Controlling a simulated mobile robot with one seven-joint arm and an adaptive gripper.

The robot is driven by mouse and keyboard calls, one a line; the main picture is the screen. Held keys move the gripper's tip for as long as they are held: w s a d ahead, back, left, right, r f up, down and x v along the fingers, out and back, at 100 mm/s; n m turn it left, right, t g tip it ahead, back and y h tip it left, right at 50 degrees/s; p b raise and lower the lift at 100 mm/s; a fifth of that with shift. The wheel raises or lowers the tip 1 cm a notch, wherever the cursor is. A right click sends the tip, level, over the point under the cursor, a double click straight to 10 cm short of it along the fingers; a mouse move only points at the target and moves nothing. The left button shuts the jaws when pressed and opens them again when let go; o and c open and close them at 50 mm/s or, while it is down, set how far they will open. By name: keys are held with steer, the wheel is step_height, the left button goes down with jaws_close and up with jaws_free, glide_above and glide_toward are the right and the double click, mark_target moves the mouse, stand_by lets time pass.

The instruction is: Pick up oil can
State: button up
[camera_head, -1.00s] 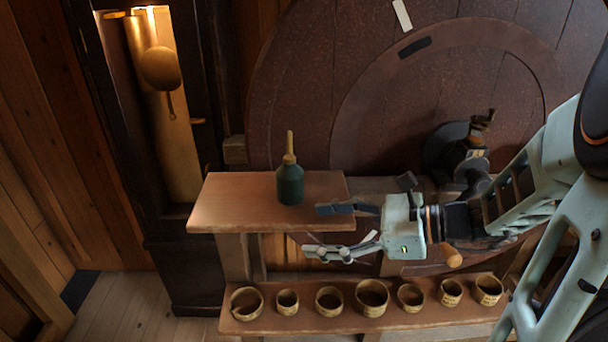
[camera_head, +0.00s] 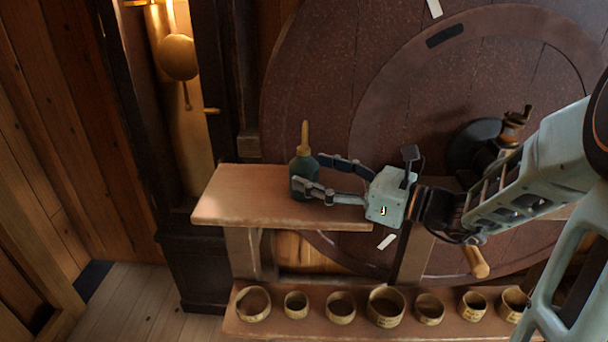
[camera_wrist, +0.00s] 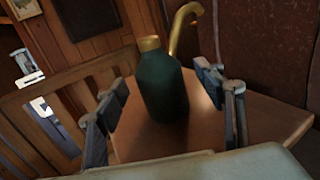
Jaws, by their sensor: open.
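The oil can is a dark green bottle (camera_head: 303,171) with a tan, upright spout, standing on the wooden shelf top (camera_head: 235,205). My gripper (camera_head: 315,175) is open and level with the can, reaching in from the right, with its fingers on either side of the body. In the head view the near finger hides part of the can's lower body. In the wrist view the can (camera_wrist: 163,88) stands upright between the two spread fingers, with a visible gap on each side. A brass-coloured collar and a curved brass piece show at its top.
A lower shelf (camera_head: 345,328) holds several small round wooden cups (camera_head: 386,306). A large dark round panel (camera_head: 310,90) rises behind the shelf top, with a crank handle (camera_head: 476,262) at the right. A tall dark clock-like case (camera_head: 178,110) stands at left. The shelf top's left part is clear.

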steer(key=shift+x, duration=1.55)
steer(key=shift+s, duration=0.1)
steer(key=shift+c, duration=0.4)
steer(key=c, duration=1.3)
steer(key=shift+r, duration=0.2)
